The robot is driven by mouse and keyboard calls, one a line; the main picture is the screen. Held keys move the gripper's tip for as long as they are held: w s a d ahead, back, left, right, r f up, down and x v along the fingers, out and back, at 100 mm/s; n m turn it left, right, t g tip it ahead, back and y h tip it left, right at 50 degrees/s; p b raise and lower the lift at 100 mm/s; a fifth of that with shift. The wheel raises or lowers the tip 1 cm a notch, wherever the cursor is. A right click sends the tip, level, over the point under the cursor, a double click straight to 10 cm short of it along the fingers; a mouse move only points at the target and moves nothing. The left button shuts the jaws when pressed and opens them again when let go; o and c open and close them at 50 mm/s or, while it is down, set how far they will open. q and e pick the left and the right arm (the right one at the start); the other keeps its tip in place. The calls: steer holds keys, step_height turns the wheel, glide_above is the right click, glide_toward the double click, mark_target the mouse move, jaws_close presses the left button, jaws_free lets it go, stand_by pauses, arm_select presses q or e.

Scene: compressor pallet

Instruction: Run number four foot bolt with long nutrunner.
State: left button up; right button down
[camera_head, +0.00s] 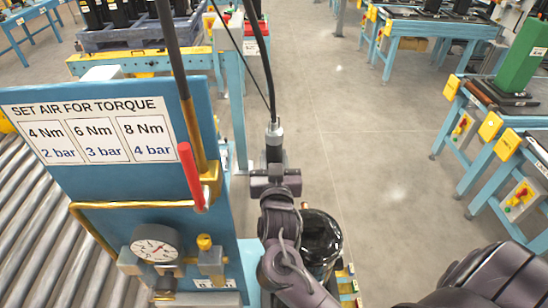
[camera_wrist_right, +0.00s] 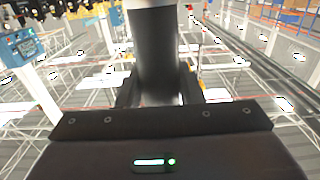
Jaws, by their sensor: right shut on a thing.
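My right gripper (camera_head: 275,180) is shut on the nutrunner (camera_head: 274,143), a dark upright tool with a silver collar and a black hose running up from its top. In the right wrist view the nutrunner's dark round body (camera_wrist_right: 156,50) stands between the two fingers. A glossy black rounded body (camera_head: 320,238), which looks like a compressor, sits just below and to the right of the gripper, partly hidden by my right arm. The foot bolts and the nutrunner's lower end are hidden. My left gripper is out of view.
A blue panel with an air torque sign (camera_head: 95,130), a red-handled lever (camera_head: 190,170) and a pressure gauge (camera_head: 157,244) stands close on the left. A roller conveyor (camera_head: 35,240) lies beyond it. Blue workbenches (camera_head: 455,120) stand at right, with clear floor (camera_head: 370,150) between.

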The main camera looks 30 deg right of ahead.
mark_target(275, 148)
steer(key=shift+w+r+p, duration=0.1)
steer(key=shift+r+p, duration=0.4)
steer(key=shift+r, duration=0.15)
steer(key=shift+r+p, duration=1.6)
steer(key=shift+r, duration=0.3)
